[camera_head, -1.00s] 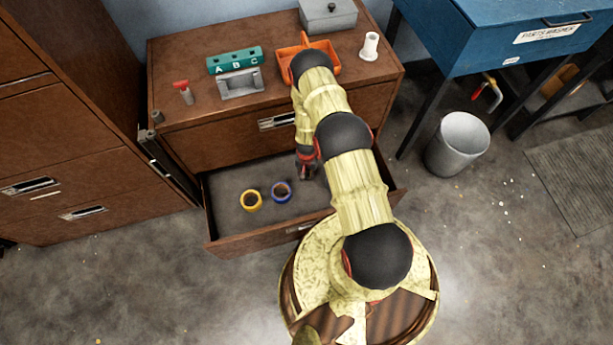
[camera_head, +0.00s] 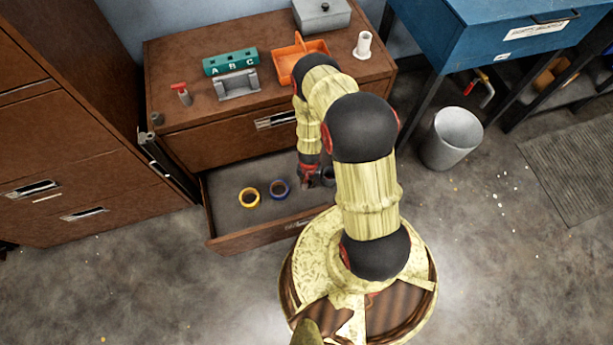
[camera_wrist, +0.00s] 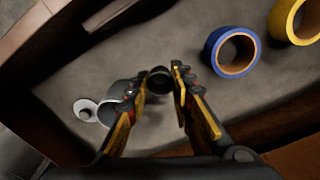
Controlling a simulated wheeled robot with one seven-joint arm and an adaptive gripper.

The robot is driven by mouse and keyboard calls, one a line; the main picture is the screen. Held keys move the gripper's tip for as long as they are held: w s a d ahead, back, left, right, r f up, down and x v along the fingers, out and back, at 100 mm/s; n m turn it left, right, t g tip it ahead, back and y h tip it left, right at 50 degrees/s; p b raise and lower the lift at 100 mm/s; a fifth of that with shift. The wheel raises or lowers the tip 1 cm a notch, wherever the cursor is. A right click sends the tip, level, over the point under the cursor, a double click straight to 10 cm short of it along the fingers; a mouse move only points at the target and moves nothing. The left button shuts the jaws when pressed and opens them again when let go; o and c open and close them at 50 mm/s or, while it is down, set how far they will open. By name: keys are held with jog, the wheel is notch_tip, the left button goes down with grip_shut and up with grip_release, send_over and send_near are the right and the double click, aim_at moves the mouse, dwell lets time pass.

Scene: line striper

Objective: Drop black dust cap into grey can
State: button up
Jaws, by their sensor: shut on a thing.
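The black dust cap (camera_wrist: 160,80) is small and round, and sits between my fingertips in the wrist view. My gripper (camera_wrist: 161,77) is shut on it, over the open drawer. In the head view my gripper (camera_head: 306,184) is at the right part of the drawer, and the cap cannot be made out there. The grey can (camera_head: 452,140) stands upright on the floor to the right of the cabinet, below the blue parts washer, well apart from my gripper. Its mouth faces up.
The open drawer (camera_head: 225,213) holds a yellow tape roll (camera_head: 249,197), a blue tape roll (camera_head: 280,189) and a grey cylindrical thing with a pale ring (camera_wrist: 85,110). The cabinet top carries an orange tray (camera_head: 285,62) and other items. The blue parts washer (camera_head: 480,40) has dark legs near the can.

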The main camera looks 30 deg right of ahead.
jog(key=shift+s+a+r+p, duration=0.2)
jog(key=shift+s+a+r, duration=0.15)
jog(key=shift+s, duration=0.45)
jog(key=shift+s+a+r+p, duration=0.2)
jog(key=shift+s+r, duration=0.2)
jog(key=shift+s, duration=0.45)
jog(key=shift+s+a+r+p, duration=0.15)
jog(key=shift+s+a+r, duration=0.2)
jog(key=shift+s, duration=0.45)
